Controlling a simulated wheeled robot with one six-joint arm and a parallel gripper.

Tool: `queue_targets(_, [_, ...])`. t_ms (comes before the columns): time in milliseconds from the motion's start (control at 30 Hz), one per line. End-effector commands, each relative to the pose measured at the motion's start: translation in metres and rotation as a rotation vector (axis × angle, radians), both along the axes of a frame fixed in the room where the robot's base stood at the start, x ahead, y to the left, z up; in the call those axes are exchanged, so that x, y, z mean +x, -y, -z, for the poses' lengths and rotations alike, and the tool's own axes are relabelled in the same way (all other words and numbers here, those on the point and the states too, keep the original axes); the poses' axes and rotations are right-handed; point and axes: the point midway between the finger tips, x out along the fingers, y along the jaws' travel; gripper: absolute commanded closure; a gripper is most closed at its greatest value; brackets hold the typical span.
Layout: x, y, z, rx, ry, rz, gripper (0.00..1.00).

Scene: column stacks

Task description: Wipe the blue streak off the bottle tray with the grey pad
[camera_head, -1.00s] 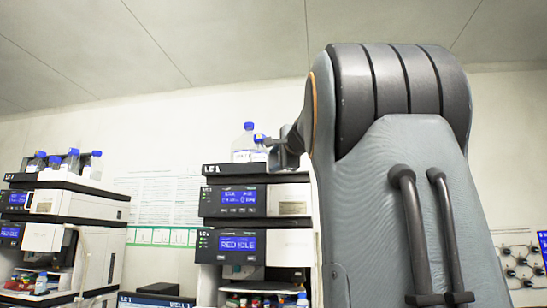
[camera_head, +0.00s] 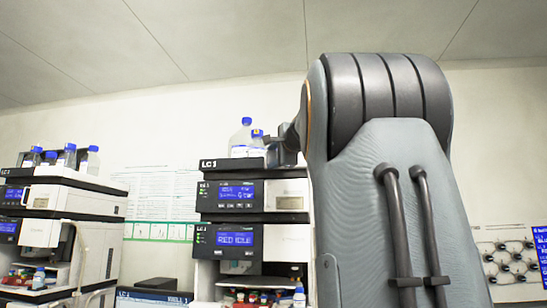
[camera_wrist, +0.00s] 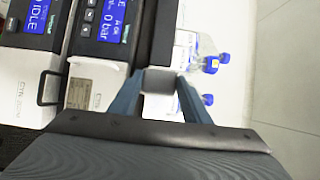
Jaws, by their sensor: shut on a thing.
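My gripper (camera_wrist: 160,88) is shut on the grey pad (camera_wrist: 158,79), which sits between its two blue-grey fingers in the wrist view. The bottle tray (camera_wrist: 156,36) is the dark strip on top of the LC 1 stack, just beyond the pad. In the head view the tray (camera_head: 228,163) shows partly, with my arm covering its right side. Clear bottles with blue caps (camera_head: 240,139) stand on it; they also show right of the pad in the wrist view (camera_wrist: 187,47). I cannot make out the blue streak, nor whether the pad touches the tray.
The LC 1 modules (camera_head: 222,217) with lit blue displays stand under the tray. A second instrument stack (camera_head: 75,196) with bottles on top stands at the left. The bottles are close to my fingers.

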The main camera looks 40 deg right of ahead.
Motion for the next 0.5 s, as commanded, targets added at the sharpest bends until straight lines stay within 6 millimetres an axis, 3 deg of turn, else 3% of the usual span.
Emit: queue_targets(500, [0.0063,0.0076,-0.0003,0.001,0.000,0.000,0.75])
